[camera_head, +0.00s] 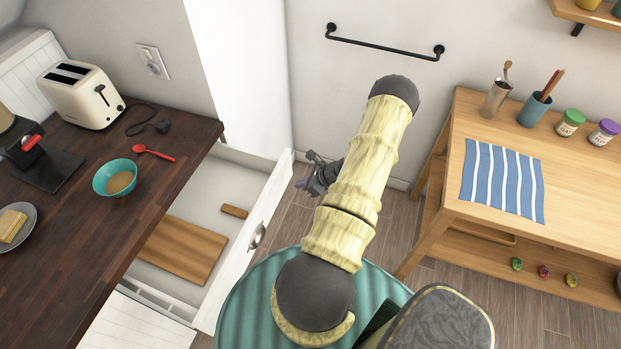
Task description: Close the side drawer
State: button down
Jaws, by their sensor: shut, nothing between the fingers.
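The side drawer (238,246) is white and stands pulled out from under the dark wooden counter at the left. Its front panel faces right and has a round metal handle (258,236). Inside lie a wooden board (182,250) and a small wooden block (235,211). My gripper (306,172) is at the end of my bamboo-like arm, to the right of the drawer's far front corner. It looks shut and empty. A gap of floor seems to show between it and the drawer front, though exact depth is hard to tell. My arm hides part of the gripper.
The counter (100,210) holds a toaster (82,95), a teal bowl (116,178), a red spoon (152,153) and a plate (18,226). A wooden table (470,215) with a striped cloth (503,180) stands at the right. Floor shows between drawer and table.

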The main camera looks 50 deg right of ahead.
aim_at(283, 183)
jog(key=w, duration=0.1)
jog(key=w+a+p, duration=0.1)
jog(key=w+p, duration=0.1)
jog(key=w, duration=0.1)
jog(key=shift+w+a+f, duration=0.1)
jog(key=shift+a+f, duration=0.1)
jog(key=shift+a, duration=0.1)
